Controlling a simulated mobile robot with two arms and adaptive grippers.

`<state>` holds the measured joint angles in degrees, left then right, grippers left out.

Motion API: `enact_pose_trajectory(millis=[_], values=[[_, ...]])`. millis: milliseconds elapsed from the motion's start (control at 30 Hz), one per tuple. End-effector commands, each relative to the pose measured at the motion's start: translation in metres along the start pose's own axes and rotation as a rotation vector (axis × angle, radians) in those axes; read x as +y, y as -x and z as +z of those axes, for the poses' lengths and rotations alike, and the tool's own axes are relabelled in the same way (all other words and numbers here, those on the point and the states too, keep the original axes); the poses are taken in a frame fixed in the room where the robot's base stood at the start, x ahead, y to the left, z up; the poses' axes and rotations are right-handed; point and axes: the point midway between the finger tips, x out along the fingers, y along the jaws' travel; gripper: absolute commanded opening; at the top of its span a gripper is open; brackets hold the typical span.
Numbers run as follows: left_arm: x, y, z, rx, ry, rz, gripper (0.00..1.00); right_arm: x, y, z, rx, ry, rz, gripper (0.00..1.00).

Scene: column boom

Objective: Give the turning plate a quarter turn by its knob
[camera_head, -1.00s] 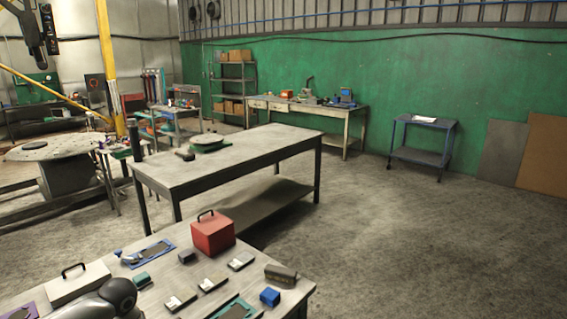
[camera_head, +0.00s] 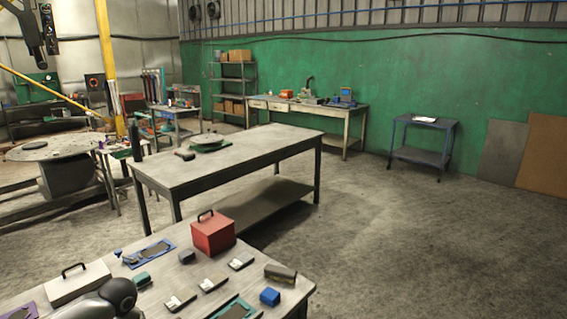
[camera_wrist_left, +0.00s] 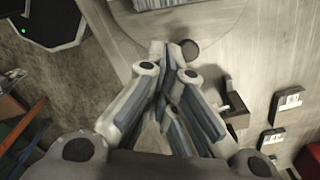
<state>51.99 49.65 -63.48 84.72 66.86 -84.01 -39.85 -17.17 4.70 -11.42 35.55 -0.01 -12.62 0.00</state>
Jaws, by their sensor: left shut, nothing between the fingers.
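In the left wrist view the turning plate (camera_wrist_left: 203,20) is a pale round disc at the top, cut off by the frame edge. A dark round knob (camera_wrist_left: 190,48) shows at its near rim. My left gripper (camera_wrist_left: 164,48) is shut and empty, its fingertips just left of the knob; I cannot tell whether they touch it. In the head view I cannot make out this plate or the gripper; only part of my arm shows at the bottom left. My right gripper is in neither view.
In the wrist view a dark block (camera_wrist_left: 234,110) lies right of the fingers. A middle table (camera_head: 255,150) stands beyond, with open floor right.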

Motion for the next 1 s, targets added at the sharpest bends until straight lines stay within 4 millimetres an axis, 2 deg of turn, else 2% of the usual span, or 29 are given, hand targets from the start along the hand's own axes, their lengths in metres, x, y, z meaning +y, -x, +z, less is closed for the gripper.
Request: enact_pose_trajectory(millis=[1000], values=[[0.000,-0.037,0.000,0.000,0.000,0.000,0.00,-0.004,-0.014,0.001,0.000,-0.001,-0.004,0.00]])
